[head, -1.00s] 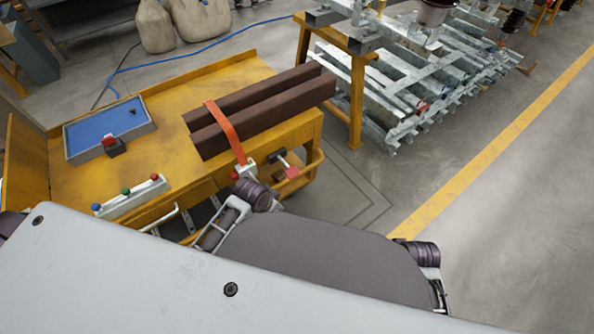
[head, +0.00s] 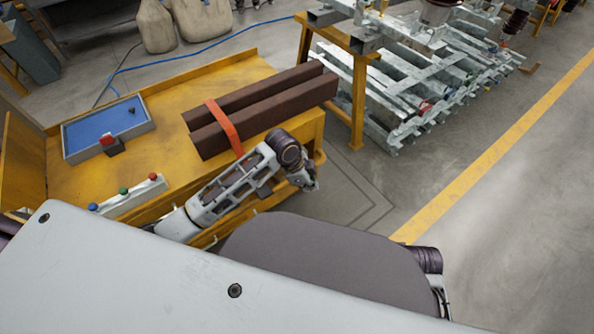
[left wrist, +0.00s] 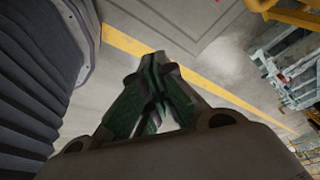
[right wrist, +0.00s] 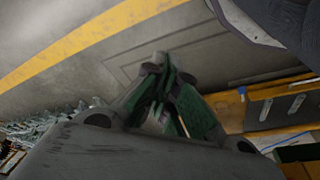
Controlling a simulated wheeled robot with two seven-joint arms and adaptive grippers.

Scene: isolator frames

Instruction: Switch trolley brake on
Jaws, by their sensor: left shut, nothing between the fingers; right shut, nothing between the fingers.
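The yellow trolley (head: 165,95) stands at left centre in the head view. The small dark brake handle with its red part, at the trolley's near right corner a second ago, is now hidden behind my left arm. My left gripper (head: 312,184) is just off that corner; whether it touches anything there I cannot tell. In the left wrist view the left gripper's green fingers (left wrist: 158,78) meet at the tips, over floor. In the right wrist view my right gripper (right wrist: 163,82) is shut and empty, with a yellow trolley-like edge (right wrist: 232,108) off to its right.
Two brown bars (head: 245,118) under an orange strap (head: 222,125), a blue-bottomed tray (head: 105,128) and a box with coloured buttons (head: 130,197) are on the trolley. A yellow stand (head: 357,100) with metal frames is behind right. Floor right of the trolley is clear.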

